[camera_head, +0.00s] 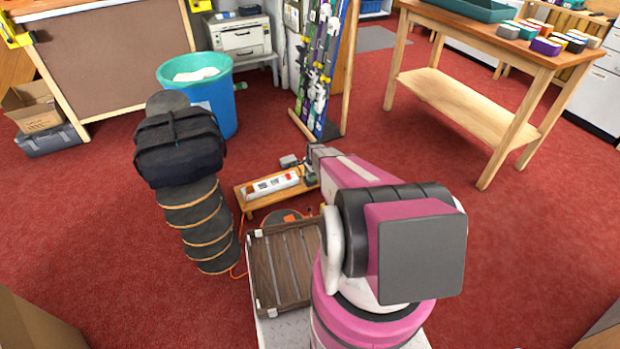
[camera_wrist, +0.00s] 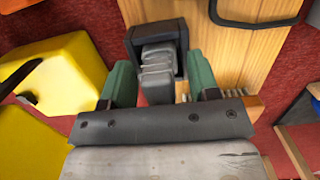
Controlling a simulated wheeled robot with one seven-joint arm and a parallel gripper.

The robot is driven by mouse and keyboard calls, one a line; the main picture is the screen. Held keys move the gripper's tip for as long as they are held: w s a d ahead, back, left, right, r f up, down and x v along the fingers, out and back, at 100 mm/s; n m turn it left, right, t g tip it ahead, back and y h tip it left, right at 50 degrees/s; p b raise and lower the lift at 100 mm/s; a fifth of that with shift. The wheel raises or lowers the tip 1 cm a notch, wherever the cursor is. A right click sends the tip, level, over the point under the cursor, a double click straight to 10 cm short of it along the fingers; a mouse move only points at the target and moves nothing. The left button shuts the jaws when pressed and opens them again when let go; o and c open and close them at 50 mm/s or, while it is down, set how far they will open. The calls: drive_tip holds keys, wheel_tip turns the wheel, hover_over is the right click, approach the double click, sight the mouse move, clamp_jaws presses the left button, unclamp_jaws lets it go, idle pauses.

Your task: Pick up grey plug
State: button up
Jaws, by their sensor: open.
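The grey plug (camera_wrist: 158,78) shows in the wrist view, a ribbed grey block in front of a dark grey housing (camera_wrist: 135,42) on a wooden board. My gripper (camera_wrist: 160,68) is open, with one green finger on each side of the plug. Whether either finger touches it cannot be told. In the head view my gripper (camera_head: 311,172) is over the right end of a low wooden board (camera_head: 248,206), largely hidden by my arm. A small grey block (camera_head: 289,161) shows beside it; I cannot tell if it is the plug.
A white power strip (camera_head: 272,186) lies on the low board. A slatted dark crate (camera_head: 283,268) is nearer, with an orange cable on the floor. A dark handle (camera_wrist: 256,22) is on the board.

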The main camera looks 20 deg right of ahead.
drive_tip(key=shift+c, duration=0.3)
drive_tip(key=c, duration=0.6)
drive_tip(key=shift+r, duration=0.1)
drive_tip(key=shift+r, duration=0.6)
drive_tip(key=r, duration=0.2)
drive_tip(key=a+r, duration=0.1)
drive_tip(key=shift+s+r, duration=0.2)
drive_tip(key=shift+s, duration=0.1)
drive_tip(key=s+a+r, duration=0.1)
drive_tip(key=a+r, duration=0.1)
drive_tip(key=a, duration=0.1)
drive_tip(key=s+a+r, duration=0.1)
drive_tip(key=a+r, duration=0.1)
drive_tip(key=a, duration=0.1)
drive_tip(key=s+a+r, duration=0.2)
drive_tip(key=a, duration=0.1)
drive_tip(key=shift+a+r, duration=0.1)
drive_tip(key=shift+a, duration=0.25)
drive_tip(key=shift+c, duration=0.4)
